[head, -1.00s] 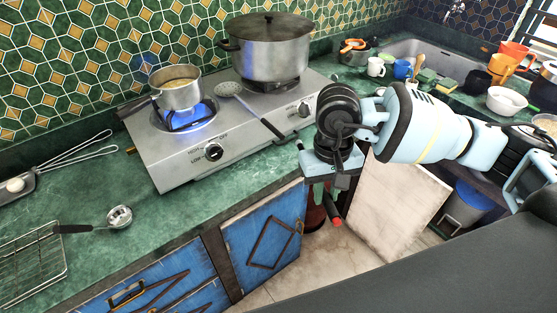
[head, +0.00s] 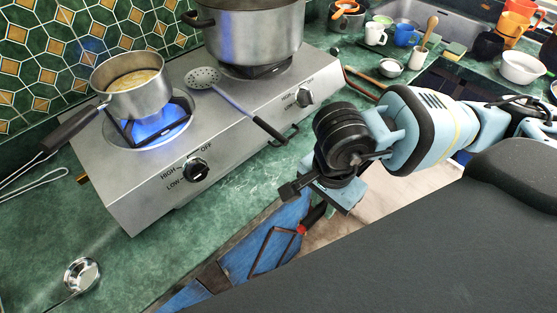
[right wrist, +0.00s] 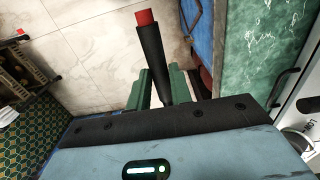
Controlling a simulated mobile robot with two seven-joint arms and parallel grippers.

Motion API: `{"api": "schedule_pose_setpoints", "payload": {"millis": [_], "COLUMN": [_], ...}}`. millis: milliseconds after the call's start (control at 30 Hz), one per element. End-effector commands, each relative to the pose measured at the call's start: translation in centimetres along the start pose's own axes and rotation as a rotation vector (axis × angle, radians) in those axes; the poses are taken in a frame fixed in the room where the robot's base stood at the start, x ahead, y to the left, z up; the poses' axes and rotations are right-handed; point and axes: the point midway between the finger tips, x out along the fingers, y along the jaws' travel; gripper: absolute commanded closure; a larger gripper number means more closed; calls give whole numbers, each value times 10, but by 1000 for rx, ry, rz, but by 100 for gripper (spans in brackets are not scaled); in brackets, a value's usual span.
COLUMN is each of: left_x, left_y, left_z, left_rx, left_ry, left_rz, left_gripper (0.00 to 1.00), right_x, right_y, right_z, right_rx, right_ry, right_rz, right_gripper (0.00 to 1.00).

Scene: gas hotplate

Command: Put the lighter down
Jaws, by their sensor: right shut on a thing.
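My right gripper (head: 318,203) is shut on the lighter (head: 312,217), a black stick with a red end. It holds the lighter in front of the counter edge, with the blue cabinet door and floor behind. In the right wrist view, the lighter (right wrist: 151,55) sticks out between the green fingers of the gripper (right wrist: 158,88), its red end pointing away. The green counter (head: 235,187) is to the gripper's left in the head view; it also shows at the right of the wrist view (right wrist: 265,45). My left gripper is not in view.
The gas hotplate (head: 150,205) has a blue flame under the small saucepan (head: 130,90). A large pot (head: 250,35) stands on the other burner. A skimmer (head: 230,97) lies across the hotplate. A ladle (head: 82,273) lies front left. The counter strip before the hotplate is mostly clear.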

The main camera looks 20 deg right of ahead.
Motion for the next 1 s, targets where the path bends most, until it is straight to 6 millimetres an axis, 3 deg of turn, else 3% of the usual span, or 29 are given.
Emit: {"api": "schedule_pose_setpoints", "payload": {"millis": [167,267,800,1000], "left_x": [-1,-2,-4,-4], "left_y": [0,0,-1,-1], "left_z": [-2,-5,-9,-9], "left_rx": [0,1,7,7], "left_ry": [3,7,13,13], "left_rz": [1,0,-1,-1], "left_gripper": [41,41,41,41], "right_x": [-1,0,10,14], "right_y": [-4,-18,-127,-153], "right_z": [1,3,19,22], "right_rx": [1,1,0,0], "right_ry": [0,0,0,0], "right_rz": [-2,-3,-2,0], "right_gripper": [100,100,100,100]}}
